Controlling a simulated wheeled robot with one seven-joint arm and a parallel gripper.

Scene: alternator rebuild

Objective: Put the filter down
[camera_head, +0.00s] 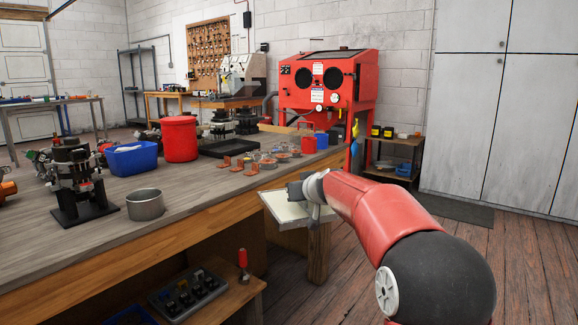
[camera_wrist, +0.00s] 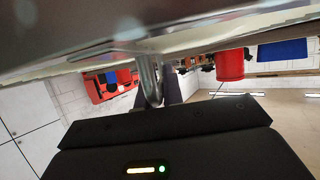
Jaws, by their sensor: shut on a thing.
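The filter (camera_head: 284,213) is a flat pale panel with a thin light frame. In the head view it is near the front edge of the workbench, toward its right end. My gripper (camera_head: 308,192) is shut on it, and the grey fingers partly hide its upper side. In the wrist view, a large flat greyish surface very close across the top appears to be the filter (camera_wrist: 190,28), with a grey finger (camera_wrist: 150,82) below it. The exact gap between filter and bench cannot be told.
The wooden workbench (camera_head: 205,212) holds a round metal cup (camera_head: 145,205), a blue bin (camera_head: 133,160), a red bucket (camera_head: 179,139), a black tray (camera_head: 222,149) and several small copper-coloured parts near its right end. A lower shelf carries a dark tray (camera_head: 187,292). Bare tabletop lies right of the cup.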

